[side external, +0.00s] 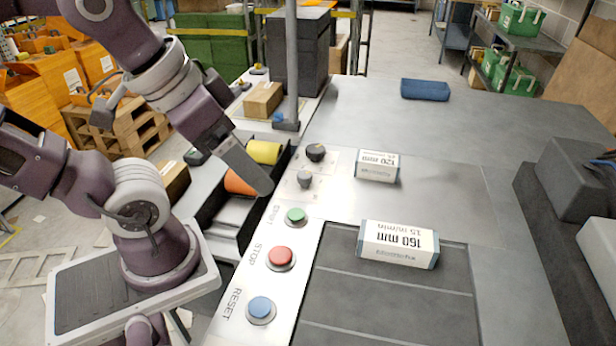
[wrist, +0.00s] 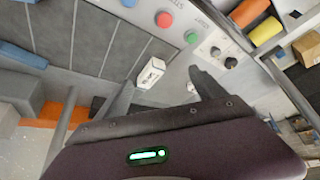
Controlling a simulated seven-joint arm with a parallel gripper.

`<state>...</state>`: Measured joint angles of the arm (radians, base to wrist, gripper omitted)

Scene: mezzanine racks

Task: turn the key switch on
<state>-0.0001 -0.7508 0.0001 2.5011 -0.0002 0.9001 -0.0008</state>
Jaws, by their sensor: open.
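Two small round controls stand on the pale panel strip (side external: 239,273) beyond the green button: a black knob (side external: 316,152) and a smaller grey one (side external: 304,180), likely the key switch. Both also show in the wrist view, one nearer the green button (wrist: 215,52) and one farther from it (wrist: 230,62). I cannot make out a key or its angle. My gripper (side external: 264,188) points down toward the panel from the left, apart from the knobs in the side view. In the wrist view its fingers (wrist: 162,78) are spread, with both knobs beyond the right finger. It holds nothing.
Green (side external: 296,215), red (side external: 281,257) and blue (side external: 261,309) buttons line the strip. The 120 mm carton (side external: 376,167) and 160 mm carton (side external: 398,244) stand to the right. A grey post (side external: 291,70) rises behind the knobs. Orange and yellow rollers (side external: 264,153) lie left.

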